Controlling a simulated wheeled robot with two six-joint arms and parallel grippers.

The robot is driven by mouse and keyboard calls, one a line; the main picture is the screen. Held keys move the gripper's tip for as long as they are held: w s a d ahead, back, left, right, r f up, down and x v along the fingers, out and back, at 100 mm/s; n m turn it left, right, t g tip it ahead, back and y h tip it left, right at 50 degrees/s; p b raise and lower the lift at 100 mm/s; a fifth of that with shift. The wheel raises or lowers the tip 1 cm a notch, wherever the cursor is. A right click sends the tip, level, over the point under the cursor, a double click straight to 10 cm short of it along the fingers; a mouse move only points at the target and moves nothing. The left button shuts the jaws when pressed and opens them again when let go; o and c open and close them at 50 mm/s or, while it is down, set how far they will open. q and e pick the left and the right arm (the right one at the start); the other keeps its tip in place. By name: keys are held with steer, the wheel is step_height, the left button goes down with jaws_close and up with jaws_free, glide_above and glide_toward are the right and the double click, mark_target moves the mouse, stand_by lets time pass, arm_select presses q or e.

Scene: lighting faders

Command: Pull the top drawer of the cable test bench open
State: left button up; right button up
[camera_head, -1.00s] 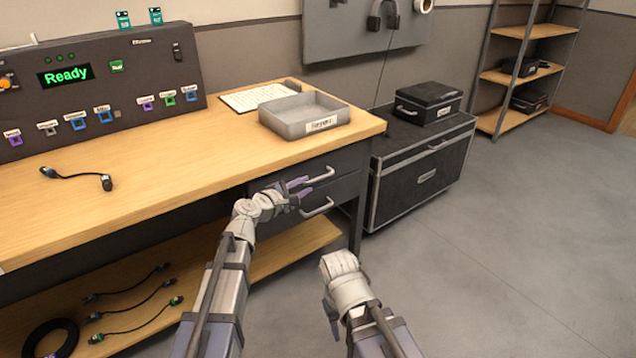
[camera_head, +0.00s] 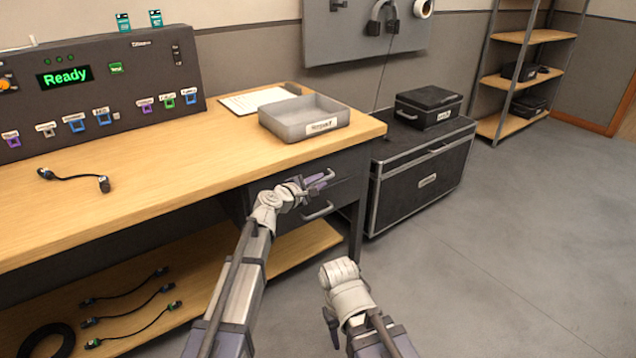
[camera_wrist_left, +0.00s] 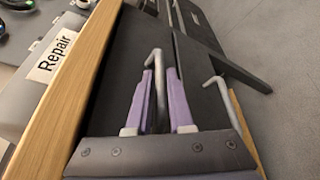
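The cable test bench (camera_head: 150,170) has a wooden top and two dark drawers under its right end. The top drawer (camera_head: 345,168) looks closed, its front flush with the drawer below. Its grey bar handle (camera_wrist_left: 157,62) shows in the left wrist view. My left gripper (camera_head: 315,184) is at this handle. In the left wrist view its two purple fingers (camera_wrist_left: 160,78) stand on either side of the bar, with narrow gaps, so it looks open around the handle.
The lower drawer's handle (camera_head: 318,211) is just below my left gripper. A grey labelled tray (camera_head: 290,130) stands on the bench top above. A black case (camera_head: 425,180) stands right of the bench. The floor (camera_head: 500,270) in front is clear.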

arm_select(q)
jaws_close()
stand_by(1.2)
